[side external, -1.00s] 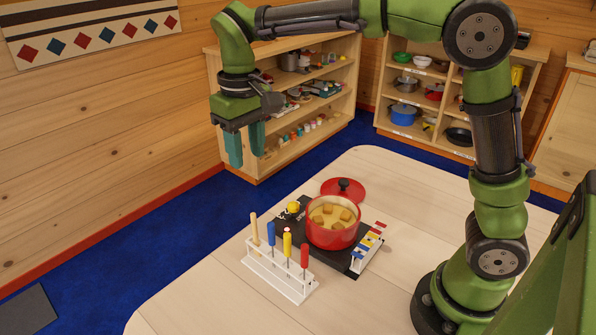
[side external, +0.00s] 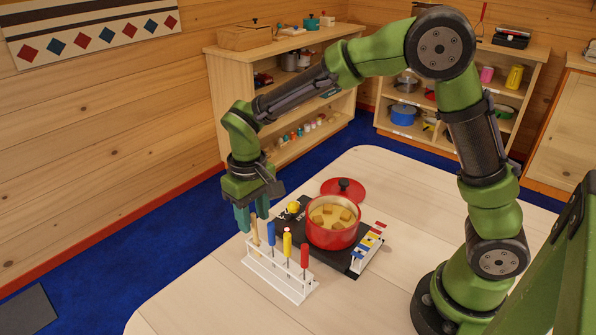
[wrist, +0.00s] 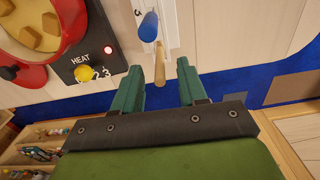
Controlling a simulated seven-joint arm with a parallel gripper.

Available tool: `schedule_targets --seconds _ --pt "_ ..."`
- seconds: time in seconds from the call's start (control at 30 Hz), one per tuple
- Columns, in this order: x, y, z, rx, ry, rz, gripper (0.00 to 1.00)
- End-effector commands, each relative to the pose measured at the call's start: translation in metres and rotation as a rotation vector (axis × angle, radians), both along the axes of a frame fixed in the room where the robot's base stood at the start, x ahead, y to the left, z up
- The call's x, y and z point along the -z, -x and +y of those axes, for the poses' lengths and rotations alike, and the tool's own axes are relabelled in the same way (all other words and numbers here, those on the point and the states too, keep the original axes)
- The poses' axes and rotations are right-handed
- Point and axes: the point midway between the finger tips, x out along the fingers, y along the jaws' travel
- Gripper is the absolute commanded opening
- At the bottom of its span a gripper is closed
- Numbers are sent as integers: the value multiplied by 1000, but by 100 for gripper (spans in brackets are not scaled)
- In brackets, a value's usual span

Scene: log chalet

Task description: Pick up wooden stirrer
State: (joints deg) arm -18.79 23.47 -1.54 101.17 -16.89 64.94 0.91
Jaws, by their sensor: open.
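The wooden stirrer (side external: 254,231) stands upright at the left end of a white rack (side external: 281,277). My gripper (side external: 255,222) is open and points down at the stirrer's upper end. In the side external view one finger overlaps the area beside the stirrer, and I cannot tell whether they touch. Nothing is held.
Tools with blue (side external: 271,233), yellow (side external: 287,241) and red (side external: 305,256) handles stand beside it in the rack. A red pot (side external: 333,236) with yellowish chunks sits on a black hot plate (wrist: 92,68) behind. A red lid (side external: 343,190) lies beyond it.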

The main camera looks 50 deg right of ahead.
Motion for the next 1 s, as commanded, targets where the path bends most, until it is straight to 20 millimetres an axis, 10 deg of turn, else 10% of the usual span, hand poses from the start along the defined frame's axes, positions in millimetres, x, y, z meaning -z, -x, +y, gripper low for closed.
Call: schedule_targets --seconds 0.4,0.7,1.0 --pt "22 0 0 1 0 -1 42" --pt "22 0 0 0 0 -1 0" --pt "22 0 0 0 0 -1 0"
